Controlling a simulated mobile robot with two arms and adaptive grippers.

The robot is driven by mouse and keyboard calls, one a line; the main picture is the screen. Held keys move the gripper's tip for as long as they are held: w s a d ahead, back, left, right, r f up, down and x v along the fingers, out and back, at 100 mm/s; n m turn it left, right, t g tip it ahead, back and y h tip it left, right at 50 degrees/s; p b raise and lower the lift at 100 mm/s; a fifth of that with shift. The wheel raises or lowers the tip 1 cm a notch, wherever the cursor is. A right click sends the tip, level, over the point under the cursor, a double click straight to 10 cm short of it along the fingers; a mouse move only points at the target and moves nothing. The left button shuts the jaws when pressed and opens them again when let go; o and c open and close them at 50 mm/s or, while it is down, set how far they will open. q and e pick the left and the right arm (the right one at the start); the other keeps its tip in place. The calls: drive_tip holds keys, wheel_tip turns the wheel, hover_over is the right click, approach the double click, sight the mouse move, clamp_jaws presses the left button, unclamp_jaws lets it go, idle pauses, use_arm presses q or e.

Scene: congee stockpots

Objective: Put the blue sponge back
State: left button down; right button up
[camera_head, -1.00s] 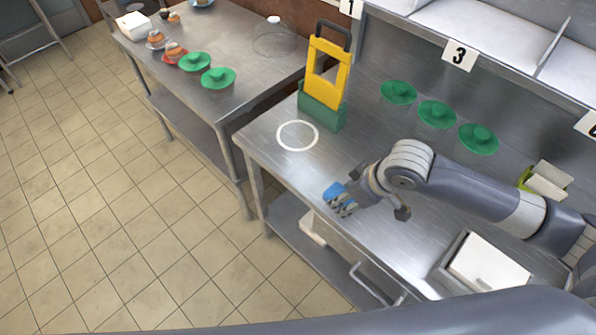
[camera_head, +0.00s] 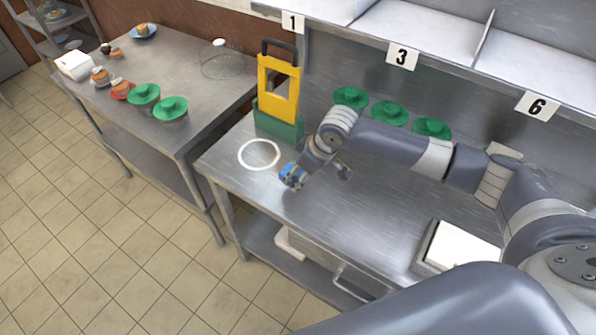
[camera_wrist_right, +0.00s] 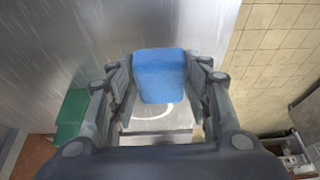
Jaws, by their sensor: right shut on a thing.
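The blue sponge (camera_head: 292,175) is in my right gripper (camera_head: 298,178), above the steel counter near its front edge. In the right wrist view the sponge (camera_wrist_right: 160,75) sits between the two fingers of my right gripper (camera_wrist_right: 158,88), which are shut on it. A white ring (camera_head: 259,154) is marked on the counter, left of the gripper. In the wrist view part of the ring (camera_wrist_right: 160,112) shows beyond the sponge, partly hidden by it. My left gripper does not show.
A yellow-and-green holder (camera_head: 279,92) with a dark handle stands behind the ring. Several green lids (camera_head: 389,111) line the counter's back. A white block (camera_head: 462,246) lies in a recess at right. A side table (camera_head: 190,70) stands at left, with a floor gap between.

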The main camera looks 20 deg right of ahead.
sight(298, 175)
drive_tip(key=w, duration=0.2)
drive_tip(key=shift+w+d+f, duration=0.15)
drive_tip(key=shift+w+d, duration=0.1)
drive_tip(key=shift+w, duration=0.1)
wheel_tip(298, 175, down, 2)
drive_tip(key=shift+f+p, duration=0.25)
drive_tip(key=shift+p, duration=0.45)
drive_tip(key=shift+f, duration=0.55)
drive_tip(key=o, duration=1)
drive_tip(key=shift+f, duration=0.1)
drive_tip(key=b+v, duration=0.2)
drive_tip(key=v, duration=1)
